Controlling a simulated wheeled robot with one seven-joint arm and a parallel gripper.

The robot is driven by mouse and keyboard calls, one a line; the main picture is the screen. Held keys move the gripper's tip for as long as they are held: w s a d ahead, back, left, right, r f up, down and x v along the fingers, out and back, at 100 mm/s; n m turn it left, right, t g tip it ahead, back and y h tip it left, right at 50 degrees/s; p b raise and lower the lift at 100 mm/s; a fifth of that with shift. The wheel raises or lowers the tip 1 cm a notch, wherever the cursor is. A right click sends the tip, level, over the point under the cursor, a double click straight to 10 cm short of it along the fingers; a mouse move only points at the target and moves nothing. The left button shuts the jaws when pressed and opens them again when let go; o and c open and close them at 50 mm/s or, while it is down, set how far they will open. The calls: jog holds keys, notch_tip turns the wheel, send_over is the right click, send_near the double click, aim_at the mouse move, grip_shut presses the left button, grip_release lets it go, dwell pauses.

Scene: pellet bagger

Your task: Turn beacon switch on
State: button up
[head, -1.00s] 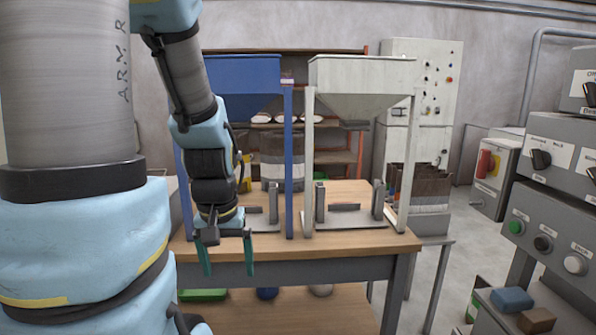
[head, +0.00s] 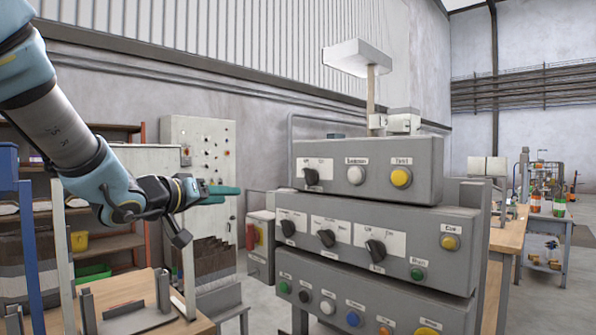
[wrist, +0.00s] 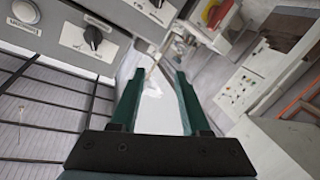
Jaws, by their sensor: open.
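Grey control boxes stand stacked in the head view, with black rotary switches and round buttons. The top box has one black rotary switch (head: 312,177). The middle box has three black rotary switches: left (head: 288,228), middle (head: 326,238) and right (head: 375,250). The labels are too small to read, so I cannot tell which is the beacon switch. My gripper (head: 224,190) is left of the boxes, apart from them, its green fingers pointing right. In the wrist view my gripper (wrist: 159,75) is open and empty. A black rotary switch (wrist: 93,37) shows at upper left there.
A white pale-topped post (head: 358,60) rises above the boxes. A wooden table (head: 130,292) with the hopper stands is at lower left. Open space lies between my gripper and the boxes.

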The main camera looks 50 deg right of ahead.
aim_at(304, 174)
jog(key=s+d+r+m+g+h, duration=0.2)
jog(key=s+d+r+g, duration=0.25)
jog(key=s, duration=0.35)
jog(key=d+p, duration=0.1)
jog(key=d, duration=0.2)
jog(key=d+p, duration=0.1)
jog(key=d, duration=0.3)
jog(key=s+d+p, duration=0.1)
jog(key=d, duration=0.2)
jog(key=shift+d+f+p, duration=0.15)
jog(key=shift+d+p, duration=0.25)
grip_shut()
